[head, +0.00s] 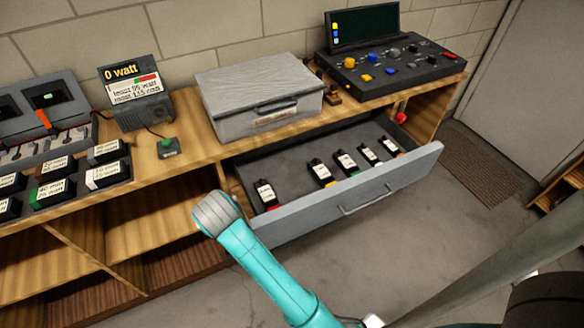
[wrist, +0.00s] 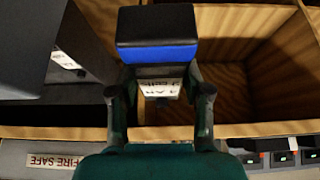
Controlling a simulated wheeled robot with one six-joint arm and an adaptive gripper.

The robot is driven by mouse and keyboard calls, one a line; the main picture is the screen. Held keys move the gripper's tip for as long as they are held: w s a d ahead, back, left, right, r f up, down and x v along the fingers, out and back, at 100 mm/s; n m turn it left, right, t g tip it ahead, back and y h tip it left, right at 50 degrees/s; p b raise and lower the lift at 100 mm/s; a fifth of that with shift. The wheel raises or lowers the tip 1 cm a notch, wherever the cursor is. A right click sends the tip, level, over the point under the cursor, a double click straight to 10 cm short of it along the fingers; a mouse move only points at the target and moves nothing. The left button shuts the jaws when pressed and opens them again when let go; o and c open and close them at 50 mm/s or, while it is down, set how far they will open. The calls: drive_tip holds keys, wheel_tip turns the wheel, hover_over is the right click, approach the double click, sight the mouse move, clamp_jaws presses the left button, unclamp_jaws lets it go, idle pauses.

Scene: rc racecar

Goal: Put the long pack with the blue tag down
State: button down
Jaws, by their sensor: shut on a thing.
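In the wrist view my gripper (wrist: 159,92) is shut on a dark long pack (wrist: 157,24) with a blue band (wrist: 157,54). Its white label (wrist: 160,86) shows between the fingers, and its lower part is hidden. The pack appears held above the wooden shelf unit, and I see no surface touching it. In the head view my teal arm shows at the lower middle, but the gripper and held pack cannot be made out.
The open grey drawer (head: 345,207) holds several labelled packs, with bare floor between some. A grey lidded box (head: 260,92) and a control console (head: 395,68) stand on the wooden bench. Labelled packs (head: 106,174) sit at left near a "0 watt" display (head: 135,92).

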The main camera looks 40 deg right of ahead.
hover_over(279, 174)
drive_tip(key=s+a, duration=0.1)
drive_tip(key=s, duration=0.1)
drive_tip(key=f, duration=0.3)
drive_tip(key=shift+w+d, duration=0.1)
drive_tip(key=shift+d, duration=0.15)
drive_tip(key=shift+f, duration=2)
drive_tip(key=shift+f, duration=0.15)
drive_tip(key=c, duration=0.5)
unclamp_jaws()
drive_tip(key=v, duration=1.2)
drive_tip(key=shift+a, duration=0.1)
